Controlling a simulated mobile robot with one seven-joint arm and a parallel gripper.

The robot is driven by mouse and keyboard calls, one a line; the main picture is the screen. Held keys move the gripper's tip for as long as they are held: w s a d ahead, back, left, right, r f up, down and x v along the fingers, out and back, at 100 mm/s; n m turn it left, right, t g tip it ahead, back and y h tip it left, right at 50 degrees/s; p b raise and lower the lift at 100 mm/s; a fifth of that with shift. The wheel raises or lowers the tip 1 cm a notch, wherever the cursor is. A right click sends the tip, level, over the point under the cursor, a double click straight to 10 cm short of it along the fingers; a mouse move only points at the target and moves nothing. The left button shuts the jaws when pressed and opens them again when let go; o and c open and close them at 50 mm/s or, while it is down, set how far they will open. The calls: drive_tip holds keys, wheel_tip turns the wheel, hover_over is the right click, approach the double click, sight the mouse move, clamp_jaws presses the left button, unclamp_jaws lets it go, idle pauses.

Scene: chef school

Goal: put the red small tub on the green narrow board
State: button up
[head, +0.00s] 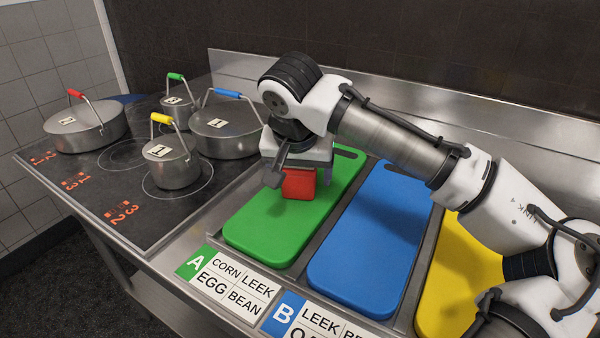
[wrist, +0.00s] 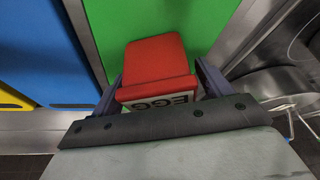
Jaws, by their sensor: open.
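The red small tub (head: 299,184) is on or just above the green narrow board (head: 262,239); I cannot tell whether it touches. In the wrist view the red tub (wrist: 155,68) has a white label reading EGG on its near side. The green board (wrist: 205,20) shows behind it. My gripper (head: 290,184) is over the board with its jaws around the tub. In the wrist view my gripper's fingers (wrist: 160,88) are open, one on each side of the tub. Part of the tub is hidden by the gripper in the head view.
A blue board (head: 368,250) and a yellow board (head: 455,280) lie to the right. Several lidded pots, such as the yellow-handled pot (head: 172,165), stand on the hob (head: 150,215) to the left. Label cards (head: 238,285) lie in front. The green board's front part is clear.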

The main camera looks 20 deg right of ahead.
drive_tip(key=v, duration=1.1)
drive_tip(key=shift+r, duration=0.4)
drive_tip(key=shift+a, duration=0.1)
